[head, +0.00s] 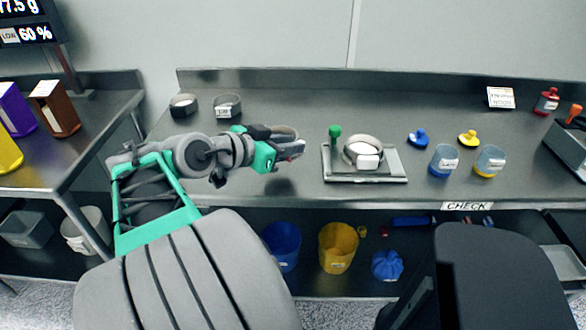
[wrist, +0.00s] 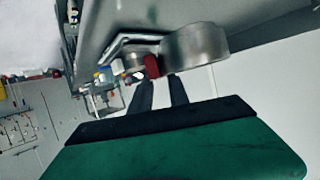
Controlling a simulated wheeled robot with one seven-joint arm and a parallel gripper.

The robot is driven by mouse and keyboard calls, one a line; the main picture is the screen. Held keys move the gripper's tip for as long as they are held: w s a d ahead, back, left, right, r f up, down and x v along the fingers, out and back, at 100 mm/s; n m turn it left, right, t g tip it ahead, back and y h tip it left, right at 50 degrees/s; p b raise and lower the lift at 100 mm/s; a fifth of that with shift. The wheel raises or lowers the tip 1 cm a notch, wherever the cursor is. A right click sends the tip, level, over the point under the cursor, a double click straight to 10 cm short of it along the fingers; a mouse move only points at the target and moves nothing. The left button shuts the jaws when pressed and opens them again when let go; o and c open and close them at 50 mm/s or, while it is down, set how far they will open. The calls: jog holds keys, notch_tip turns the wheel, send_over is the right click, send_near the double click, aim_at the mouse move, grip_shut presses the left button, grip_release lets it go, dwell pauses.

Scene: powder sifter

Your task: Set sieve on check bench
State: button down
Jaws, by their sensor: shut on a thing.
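My gripper (head: 290,150) is shut on a round metal sieve (head: 284,132), held above the left-middle part of the check bench (head: 260,185). The sieve is a grey ring, partly hidden by the gripper in the head view. In the wrist view, a large metal ring (wrist: 197,45) lies just beyond the fingertips (wrist: 162,82), with a small red part (wrist: 152,66) at its side. The bench is a grey metal counter with a CHECK label (head: 467,205) on its front edge.
Cups (head: 443,162) (head: 488,162) stand right. Bench left of the plate is clear.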

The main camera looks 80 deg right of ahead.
jog(key=d+f, duration=0.2)
jog(key=f, duration=0.1)
jog(key=shift+s+d+f, duration=0.2)
jog(key=shift+d, duration=0.15)
notch_tip(320, 180, down, 3)
jog(key=shift+w+r, duration=0.1)
jog(key=c, duration=1.2)
grip_release()
jog(key=shift+c, duration=0.2)
